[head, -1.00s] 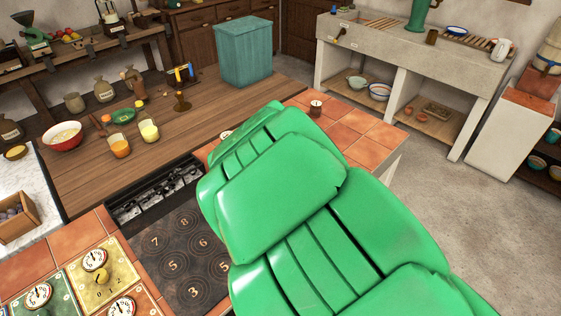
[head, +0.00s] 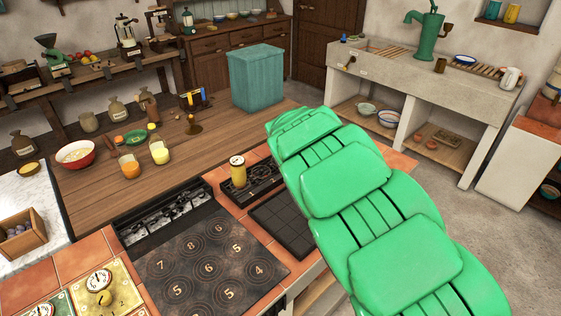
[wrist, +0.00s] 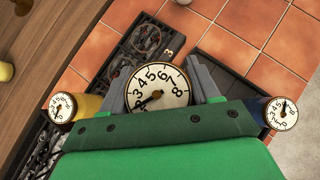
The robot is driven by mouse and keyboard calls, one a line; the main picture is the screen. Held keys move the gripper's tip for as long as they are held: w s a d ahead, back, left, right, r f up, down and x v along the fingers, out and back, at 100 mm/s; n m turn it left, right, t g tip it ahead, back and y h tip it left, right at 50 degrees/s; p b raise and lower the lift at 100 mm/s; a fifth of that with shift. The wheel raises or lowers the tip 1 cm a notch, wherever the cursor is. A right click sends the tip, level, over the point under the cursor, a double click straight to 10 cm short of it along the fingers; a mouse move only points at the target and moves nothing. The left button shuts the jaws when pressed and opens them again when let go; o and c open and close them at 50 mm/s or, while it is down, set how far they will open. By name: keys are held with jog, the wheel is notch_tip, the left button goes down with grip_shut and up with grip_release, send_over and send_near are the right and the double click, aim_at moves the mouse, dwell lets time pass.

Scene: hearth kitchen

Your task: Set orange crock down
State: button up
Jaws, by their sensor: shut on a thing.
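My gripper (wrist: 160,86) has its two grey fingers on either side of a round white dial in the wrist view. It is shut on the orange crock, but the dial and the green hand cover the crock, and I see no orange surface of it. A yellow drum with a dial (wrist: 66,105) and a blue one (wrist: 279,112) flank the hand. In the head view my green arm hides the fingers; the yellow drum (head: 238,172) shows left of it, over the stove area. The height of the crock above the surface cannot be told.
Below the hand are a black burner panel (wrist: 150,42) and a dark grid plate (head: 283,222), with terracotta tiles (wrist: 258,32) around. A numbered hotplate (head: 205,262) lies to the left.

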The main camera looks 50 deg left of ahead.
jog(key=shift+w+a+f, duration=1.25)
jog(key=shift+a+f, duration=0.05)
jog(key=shift+a, duration=0.7)
jog(key=shift+w+a+f, duration=1.25)
jog(key=shift+a+f, duration=0.1)
jog(key=shift+a, duration=0.7)
jog(key=shift+w+a+f, duration=1.25)
jog(key=shift+a+f, duration=0.05)
jog(key=shift+a, duration=0.7)
jog(key=shift+w+a+f, duration=0.3)
jog(key=shift+a, duration=0.05)
jog(key=shift+f, duration=0.1)
jog(key=shift+a+f, duration=0.1)
jog(key=shift+f, duration=0.05)
